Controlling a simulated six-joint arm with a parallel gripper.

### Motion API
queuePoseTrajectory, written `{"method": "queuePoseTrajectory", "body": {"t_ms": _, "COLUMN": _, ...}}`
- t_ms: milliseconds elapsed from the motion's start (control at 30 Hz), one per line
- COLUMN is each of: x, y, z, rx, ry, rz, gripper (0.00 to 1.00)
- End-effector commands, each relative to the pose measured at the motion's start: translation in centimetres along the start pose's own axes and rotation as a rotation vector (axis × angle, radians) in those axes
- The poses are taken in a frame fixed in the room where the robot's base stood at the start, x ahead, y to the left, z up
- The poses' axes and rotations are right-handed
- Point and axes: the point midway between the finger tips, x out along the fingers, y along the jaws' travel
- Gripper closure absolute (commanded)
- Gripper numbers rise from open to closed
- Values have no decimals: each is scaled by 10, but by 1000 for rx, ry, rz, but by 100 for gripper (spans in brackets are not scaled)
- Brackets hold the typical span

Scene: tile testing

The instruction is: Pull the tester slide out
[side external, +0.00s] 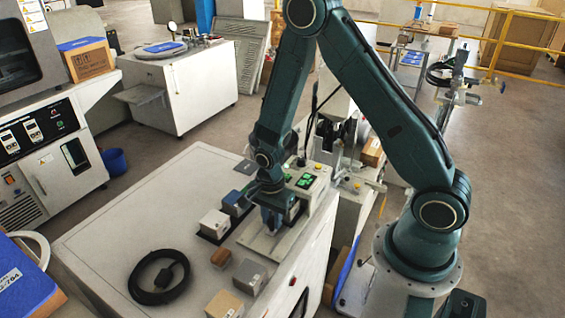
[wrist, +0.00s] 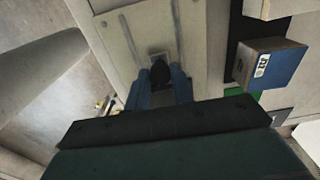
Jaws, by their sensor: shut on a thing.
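My gripper (side external: 271,222) points down over the tester on the white bench; its blue fingers also show in the wrist view (wrist: 159,84). They are shut on a black knob (wrist: 160,71) that stands on a small light square on a pale flat plate (wrist: 128,28). The knob and plate appear to belong to the tester slide. The plate shows in the side view (side external: 258,243), extending from under the tester head (side external: 305,182) with its green displays. My gripper hides the knob in the side view, and how far the slide sticks out is hard to tell.
A blue box (side external: 236,203) and a white box (side external: 214,223) sit left of the plate on a dark mat. A coiled black cable (side external: 158,277), a grey block (side external: 250,276) and a cardboard box (side external: 225,304) lie nearer the front. The bench's left part (side external: 110,225) is clear.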

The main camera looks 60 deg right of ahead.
Motion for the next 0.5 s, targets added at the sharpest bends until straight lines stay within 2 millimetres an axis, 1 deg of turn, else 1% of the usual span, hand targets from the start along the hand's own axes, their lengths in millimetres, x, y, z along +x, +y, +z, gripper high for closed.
{"method": "queuePoseTrajectory", "body": {"t_ms": 500, "x": -1, "y": -1, "z": 19, "rx": -1, "ry": 0, "rz": -4, "gripper": 93}}
